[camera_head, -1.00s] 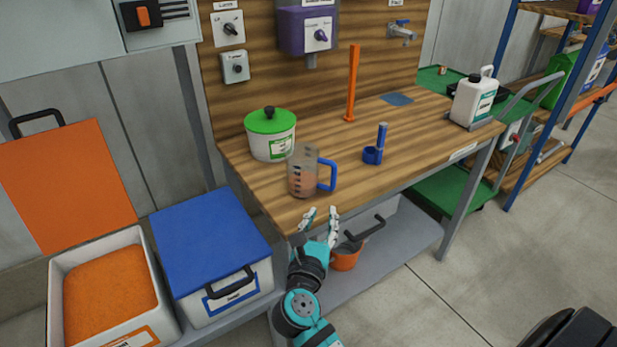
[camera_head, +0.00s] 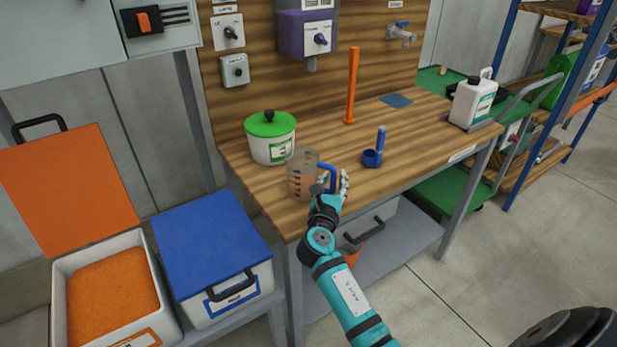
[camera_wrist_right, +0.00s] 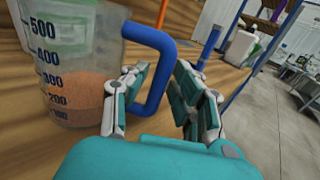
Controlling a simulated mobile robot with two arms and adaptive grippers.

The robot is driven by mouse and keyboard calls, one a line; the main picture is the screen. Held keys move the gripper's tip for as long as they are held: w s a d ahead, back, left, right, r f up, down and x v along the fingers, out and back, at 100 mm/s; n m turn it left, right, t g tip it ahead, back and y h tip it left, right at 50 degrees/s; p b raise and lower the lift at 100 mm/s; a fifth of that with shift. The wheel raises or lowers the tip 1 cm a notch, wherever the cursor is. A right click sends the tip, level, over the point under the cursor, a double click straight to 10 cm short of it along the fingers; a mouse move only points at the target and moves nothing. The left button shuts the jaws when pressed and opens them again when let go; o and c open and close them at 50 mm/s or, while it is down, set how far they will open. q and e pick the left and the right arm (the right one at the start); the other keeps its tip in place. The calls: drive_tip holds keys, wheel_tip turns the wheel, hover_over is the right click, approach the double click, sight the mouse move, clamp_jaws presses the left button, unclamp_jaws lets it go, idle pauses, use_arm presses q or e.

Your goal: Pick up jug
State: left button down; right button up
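The jug (camera_head: 303,175) is a clear measuring jug with a blue handle (camera_head: 328,176), standing upright on the wooden bench near its front edge. In the right wrist view the jug (camera_wrist_right: 75,65) shows a printed scale and orange-brown granules in its lower part. My right gripper (camera_head: 333,186) is at the handle side of the jug. In the wrist view my right gripper (camera_wrist_right: 160,85) is open, and the blue handle (camera_wrist_right: 158,75) lies between its fingers, apart from the right finger. My left gripper is not in view.
A white pot with a green lid (camera_head: 270,137) stands close behind the jug. A blue scoop-like tool (camera_head: 375,150) and an orange post (camera_head: 352,85) stand to the right. A white jerrycan (camera_head: 473,100) is at the bench's far right. The blue-lidded bin (camera_head: 210,245) is at lower left.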

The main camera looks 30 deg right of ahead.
drive_tip(key=shift+w+d, duration=0.15)
drive_tip(key=shift+w, duration=0.05)
clamp_jaws()
idle(0.4)
